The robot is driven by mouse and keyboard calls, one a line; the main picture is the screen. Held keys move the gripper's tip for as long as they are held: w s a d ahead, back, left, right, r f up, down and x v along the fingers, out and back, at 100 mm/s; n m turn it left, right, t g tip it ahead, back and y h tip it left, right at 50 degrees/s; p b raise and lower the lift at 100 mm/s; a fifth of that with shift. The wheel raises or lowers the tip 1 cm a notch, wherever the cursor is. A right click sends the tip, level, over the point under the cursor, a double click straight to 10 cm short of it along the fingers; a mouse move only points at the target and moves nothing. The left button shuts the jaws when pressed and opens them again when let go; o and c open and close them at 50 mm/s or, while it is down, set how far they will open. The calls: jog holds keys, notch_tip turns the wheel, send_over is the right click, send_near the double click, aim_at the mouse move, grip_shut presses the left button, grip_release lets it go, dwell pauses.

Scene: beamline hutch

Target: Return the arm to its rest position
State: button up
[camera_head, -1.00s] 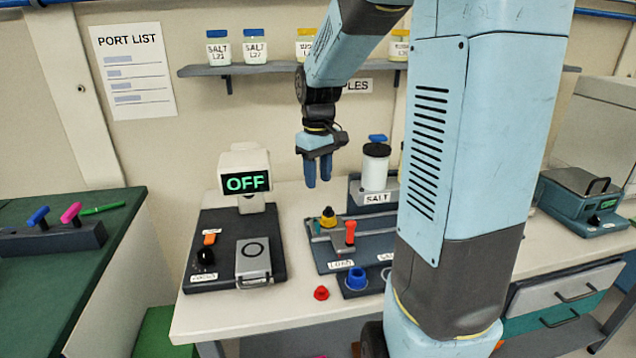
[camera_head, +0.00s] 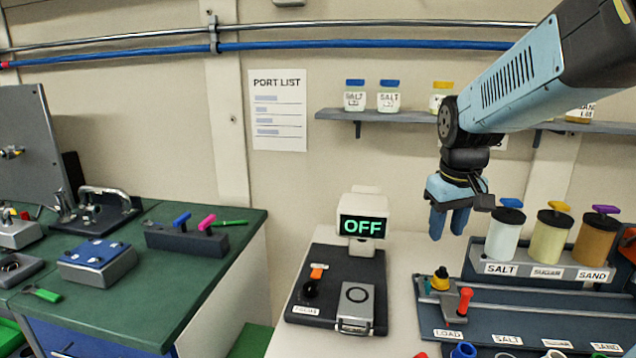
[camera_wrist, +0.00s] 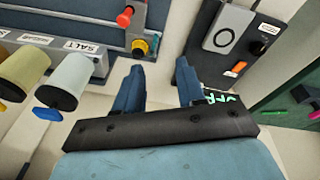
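My gripper (camera_head: 450,222) hangs from my arm, fingers pointing down, above the white bench between the OFF display and the labelled canisters. Its two blue fingers stand apart with nothing between them; the wrist view (camera_wrist: 158,88) shows the same gap. My arm reaches in from the upper right of the head view. The gripper touches nothing that I can see.
The OFF display (camera_head: 362,222) stands on a dark base at left. The salt canister (camera_head: 503,236), sugar canister (camera_head: 551,240) and sand canister (camera_head: 596,240) stand at right, behind the load board (camera_head: 540,318). A shelf (camera_head: 400,114) with jars is behind. A green bench (camera_head: 150,290) is at left.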

jog(key=s+a+r+m+t, duration=0.1)
jog(key=s+r+m+t, duration=0.1)
jog(key=s, duration=1)
jog(key=shift+a+r+t+y, duration=0.2)
jog(key=shift+r+t+y, duration=0.1)
jog(key=shift+r+t, duration=0.3)
